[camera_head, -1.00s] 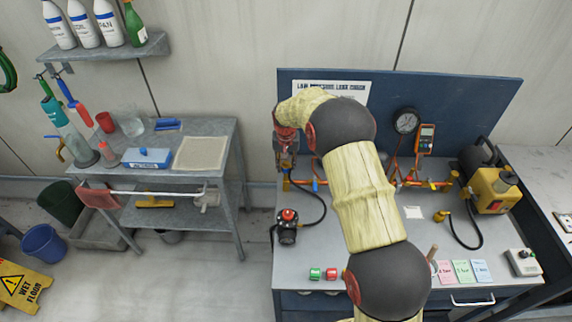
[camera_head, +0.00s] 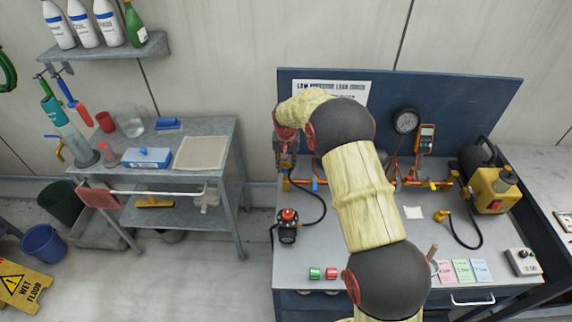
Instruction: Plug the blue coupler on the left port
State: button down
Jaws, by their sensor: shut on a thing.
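My gripper (camera_head: 286,168) is at the left end of the bench, in front of the blue back panel. The hose loops down to a small black unit with a red knob (camera_head: 288,226). The orange pipework (camera_head: 391,176) runs along the back of the bench, with a small blue part (camera_head: 315,185) just right of my gripper. The left port itself is not clear.
A yellow pump (camera_head: 493,190) with a hose and yellow coupler (camera_head: 441,215) is at the right. A gauge (camera_head: 405,121) stands behind. Green and red pieces (camera_head: 323,273) lie at the front edge. My arm crosses the bench and hides its middle.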

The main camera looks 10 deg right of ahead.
jog(key=shift+f+b, duration=0.3)
jog(key=shift+f, duration=0.5)
dwell(0.4)
jog(key=c, duration=1.5)
grip_release()
jog(key=shift+o, duration=0.8)
jog(key=shift+r, duration=0.15)
